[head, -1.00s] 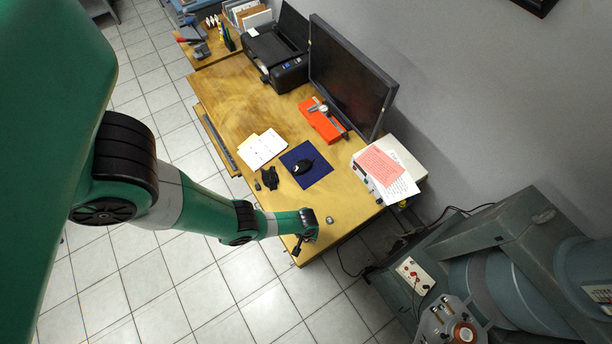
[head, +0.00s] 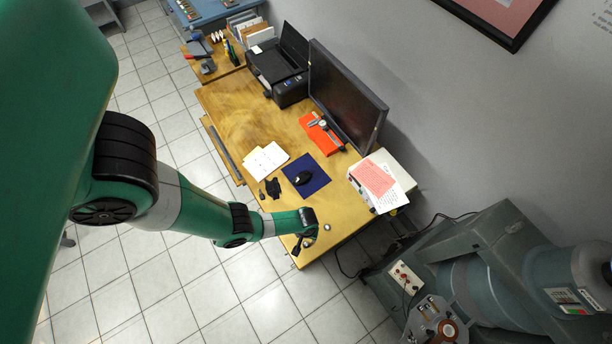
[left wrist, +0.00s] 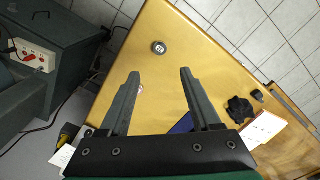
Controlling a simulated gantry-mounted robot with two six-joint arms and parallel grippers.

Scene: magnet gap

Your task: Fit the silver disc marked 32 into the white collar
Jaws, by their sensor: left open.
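A small round silver disc (head: 327,227) lies on the wooden desk near its front corner. My left gripper (head: 300,246) is open and empty, beside the disc near the desk edge. In the left wrist view its two fingers (left wrist: 160,74) are spread apart, pointing towards the disc. A small pale thing (left wrist: 140,88) is partly hidden behind one finger.
The desk (head: 235,105) also holds a dark blue mat (head: 316,181) with a black mouse, papers (head: 266,160), an orange case (head: 318,134), a monitor (head: 345,95) and a printer (head: 277,70). A grey-green machine (head: 480,250) stands right of the desk, across a floor gap.

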